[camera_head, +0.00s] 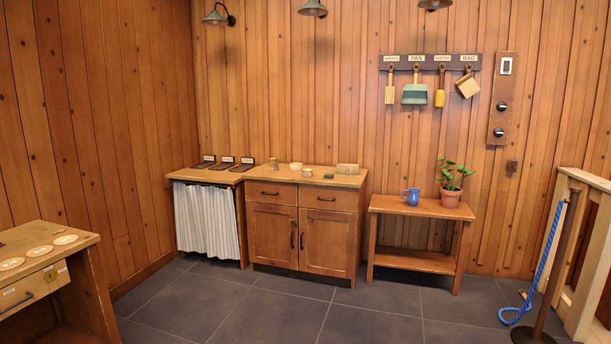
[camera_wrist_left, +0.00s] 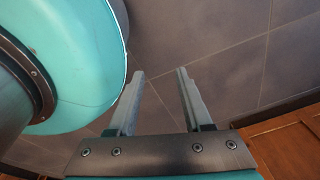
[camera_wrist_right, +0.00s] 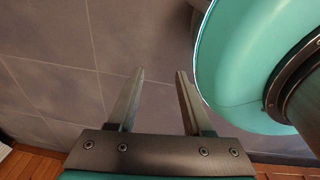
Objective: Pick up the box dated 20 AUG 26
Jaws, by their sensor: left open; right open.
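No box with a readable date shows in any view. On the cabinet top in the head view stand small items: a pale block-like thing (camera_head: 347,168), a small dark green thing (camera_head: 329,176), a whitish round thing (camera_head: 296,166) and a small thing beside it (camera_head: 307,172). They are too small to read any print. My left gripper (camera_wrist_left: 160,72) is open and empty above the floor in the left wrist view. My right gripper (camera_wrist_right: 160,72) is open and empty above the floor in the right wrist view. Neither gripper shows in the head view.
The wooden cabinet (camera_head: 299,237) stands by the back wall, beside a curtained counter (camera_head: 208,222). A bench (camera_head: 420,208) holds a blue jug (camera_head: 411,197) and a potted plant (camera_head: 451,197). A desk (camera_head: 32,284) is at left, a rope post (camera_head: 557,265) at right. The middle floor is clear.

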